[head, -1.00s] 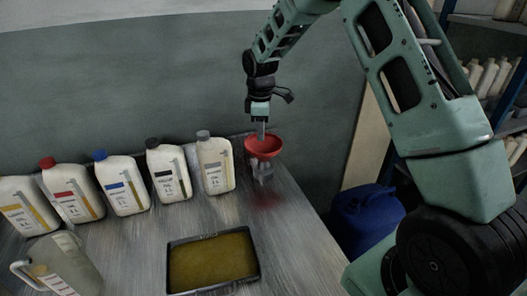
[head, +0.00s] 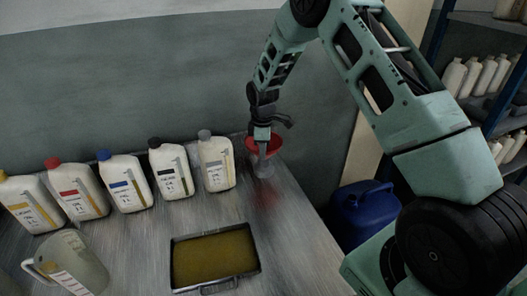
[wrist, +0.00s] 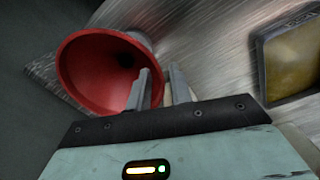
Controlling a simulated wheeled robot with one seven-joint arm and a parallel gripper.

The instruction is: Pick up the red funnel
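The red funnel (head: 275,146) stands upright in a grey stand (head: 263,168) at the back right of the table. In the wrist view the funnel's wide red mouth (wrist: 88,72) fills the upper left. My gripper (head: 262,154) points down at the funnel and hides part of its bowl in the head view. In the wrist view my gripper (wrist: 160,85) is open, with a gap between its fingers. The left finger overlaps the bowl's right side and the right finger lies outside the rim. I cannot tell whether either finger touches the funnel.
Several white bottles, the nearest with a grey cap (head: 215,165), stand in a row left of the funnel. A tray of yellow-brown oil (head: 252,279) and a translucent jug (head: 85,262) are nearer. A blue can (head: 362,212) stands right of the table (head: 300,245).

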